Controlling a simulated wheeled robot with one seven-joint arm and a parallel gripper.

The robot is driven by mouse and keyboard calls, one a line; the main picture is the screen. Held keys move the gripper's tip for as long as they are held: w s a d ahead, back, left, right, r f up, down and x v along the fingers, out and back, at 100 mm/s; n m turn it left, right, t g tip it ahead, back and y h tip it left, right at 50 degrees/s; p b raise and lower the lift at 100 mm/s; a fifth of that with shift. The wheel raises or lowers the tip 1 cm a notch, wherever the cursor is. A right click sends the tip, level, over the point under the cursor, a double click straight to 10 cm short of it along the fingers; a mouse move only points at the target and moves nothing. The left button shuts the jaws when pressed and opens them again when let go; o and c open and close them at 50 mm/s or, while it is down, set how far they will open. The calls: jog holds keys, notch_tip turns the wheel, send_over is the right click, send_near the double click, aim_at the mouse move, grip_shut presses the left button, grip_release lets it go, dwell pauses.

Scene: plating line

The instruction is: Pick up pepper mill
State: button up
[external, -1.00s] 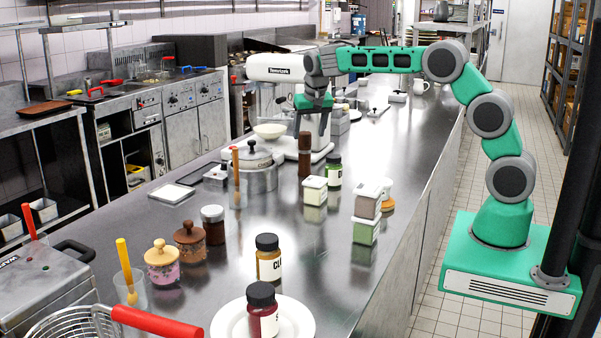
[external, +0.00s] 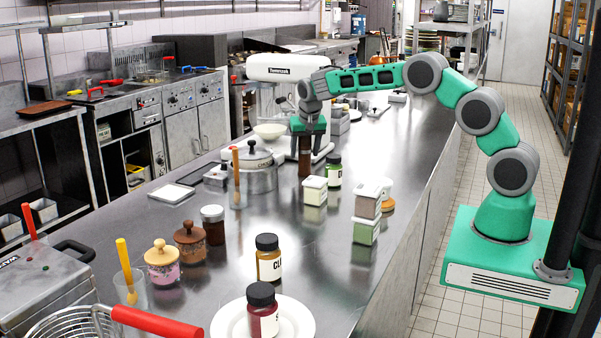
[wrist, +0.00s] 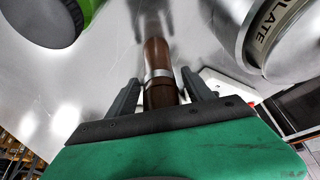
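The pepper mill (external: 305,163) is a tall, dark brown wooden cylinder standing upright on the steel counter beside the mixer. My gripper (external: 306,141) is at its upper part in the external view, pointing down, and hides its top. In the wrist view the mill (wrist: 157,60) shows brown with a silver band and lies between the two grey fingers of my gripper (wrist: 161,92). The fingers stand apart on either side of it, with small gaps visible, so the gripper looks open around the mill.
A green jar with a dark lid (external: 334,172) stands close right of the mill, with a white-lidded canister (external: 314,190) in front. A lidded steel pot (external: 258,178) is on the left. The white stand mixer (external: 284,70) rises behind. Open counter lies further right.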

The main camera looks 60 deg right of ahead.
grip_shut()
dwell(0.4)
jog(key=shift+r, duration=0.1)
